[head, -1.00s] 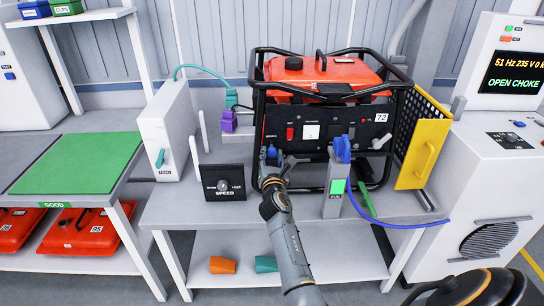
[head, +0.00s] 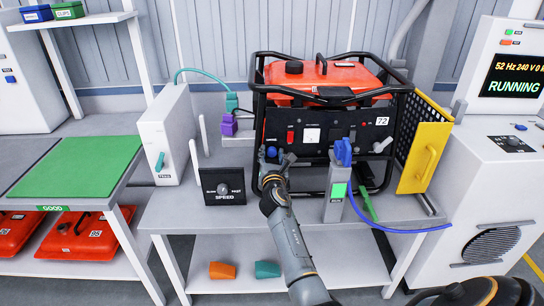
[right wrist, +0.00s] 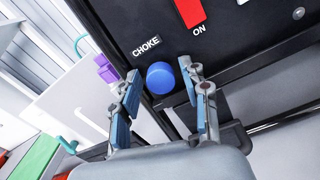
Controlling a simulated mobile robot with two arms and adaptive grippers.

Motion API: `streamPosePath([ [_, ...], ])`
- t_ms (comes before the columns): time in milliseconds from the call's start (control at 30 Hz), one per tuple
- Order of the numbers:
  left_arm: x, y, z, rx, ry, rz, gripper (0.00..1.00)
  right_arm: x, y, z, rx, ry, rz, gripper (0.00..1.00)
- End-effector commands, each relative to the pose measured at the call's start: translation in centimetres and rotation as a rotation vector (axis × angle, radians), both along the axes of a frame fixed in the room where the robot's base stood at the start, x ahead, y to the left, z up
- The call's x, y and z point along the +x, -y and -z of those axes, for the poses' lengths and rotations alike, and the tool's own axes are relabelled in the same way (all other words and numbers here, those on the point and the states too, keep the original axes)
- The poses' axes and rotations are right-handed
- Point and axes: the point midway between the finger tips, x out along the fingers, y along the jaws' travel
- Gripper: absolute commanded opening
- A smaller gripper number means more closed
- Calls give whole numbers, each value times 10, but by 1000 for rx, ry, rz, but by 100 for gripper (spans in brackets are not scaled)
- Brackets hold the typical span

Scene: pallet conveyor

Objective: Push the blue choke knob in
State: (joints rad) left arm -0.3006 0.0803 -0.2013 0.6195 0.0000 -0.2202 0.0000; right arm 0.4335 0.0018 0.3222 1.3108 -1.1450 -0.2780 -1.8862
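The blue choke knob (right wrist: 160,78) sits on the black front panel (right wrist: 215,40) of the generator, beside the CHOKE label. It also shows at the panel's lower left in the head view (head: 271,152). My right gripper (head: 274,162) is in front of the panel. In the right wrist view its two fingers (right wrist: 160,84) stand apart, one on each side of the knob, with a gap at least on the left. The right fingertip looks very close to the knob; contact cannot be told. My left gripper is not in view.
The generator (head: 258,90) has a black tube frame and stands on a grey bench. A monitor (head: 516,75) at right reads RUNNING. A speed dial box (head: 223,186) stands left of my arm, a grey post with a green light (head: 338,190) right of it. A yellow guard (head: 428,155) is at right.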

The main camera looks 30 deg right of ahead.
Motion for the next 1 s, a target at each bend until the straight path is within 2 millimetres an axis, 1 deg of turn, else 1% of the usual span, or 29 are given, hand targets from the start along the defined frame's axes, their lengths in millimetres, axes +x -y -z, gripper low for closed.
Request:
streamPosePath([
  [300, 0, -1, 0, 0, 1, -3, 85, -1, -1, 2, 0, -2, 0, 52],
  [467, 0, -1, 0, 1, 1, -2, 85, -12, -6, 2, -3, -3, 1, 52],
  [567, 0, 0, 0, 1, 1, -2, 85, -25, -15, 3, -1, -3, -1, 52],
  [800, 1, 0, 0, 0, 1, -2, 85, -68, -42, 3, 0, -4, -1, 52],
  [900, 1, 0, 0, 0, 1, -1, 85, -83, -51, 2, 1, -3, -1, 52],
  [1000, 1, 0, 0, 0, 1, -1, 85, -93, -58, 2, 1, -3, -1, 52],
])
